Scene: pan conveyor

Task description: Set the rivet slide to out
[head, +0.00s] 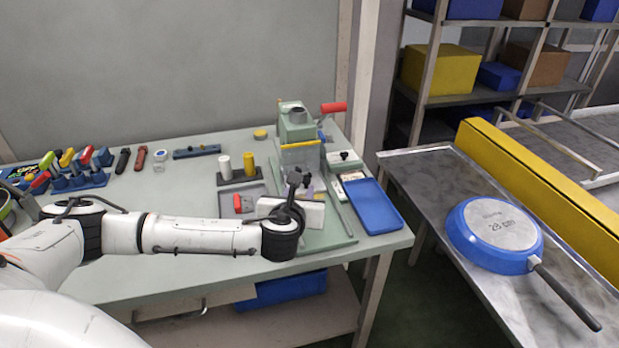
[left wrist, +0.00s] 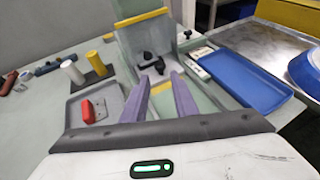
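A green press (head: 298,130) with a red-handled lever (head: 333,107) stands at the back right of the bench. A pale slide-like plate with a black knob (head: 345,157) lies at its right side; it also shows in the left wrist view (left wrist: 201,52). I cannot tell for certain that this is the rivet slide or how it is set. My left gripper (head: 308,190) is over the press base. In the left wrist view its purple fingers (left wrist: 160,82) are apart and empty, just short of a black knobbed part (left wrist: 150,62) on the press. My right gripper is not in view.
A blue tray (head: 373,205) lies right of the press. A grey tray (left wrist: 72,113) with a red-and-grey piece (left wrist: 92,110) lies left. White (head: 224,163) and yellow (head: 249,162) cylinders stand behind it. A blue pan (head: 495,234) lies upside down on the metal table at right.

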